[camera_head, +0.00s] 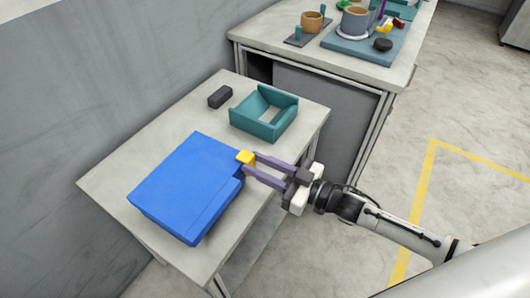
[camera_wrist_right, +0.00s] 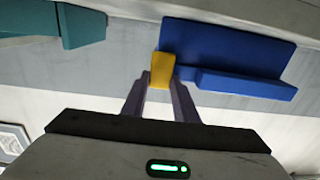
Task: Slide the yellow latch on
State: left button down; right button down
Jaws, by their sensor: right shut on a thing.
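The yellow latch (camera_head: 245,157) is a small block at the right corner of a blue box (camera_head: 185,185) on the white table. My right gripper (camera_head: 248,163) reaches in from the right with its two purple fingers at the latch. In the right wrist view the yellow latch (camera_wrist_right: 162,67) sits between the fingertips (camera_wrist_right: 162,78), next to the blue box (camera_wrist_right: 230,50). The fingers hide part of the latch's sides. My left gripper is not in view.
A teal open tray (camera_head: 264,112) and a small dark block (camera_head: 220,96) stand behind the box on the same table. A second table (camera_head: 330,65) at the back holds cups and small objects. A grey wall (camera_head: 90,80) borders the left. Floor to the right is clear.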

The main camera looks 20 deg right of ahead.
jog(key=c, duration=1.4)
grip_release()
jog(key=shift+d, duration=0.15)
jog(key=v, duration=1)
jog(key=shift+s, duration=0.1)
jog(key=shift+c, duration=0.3)
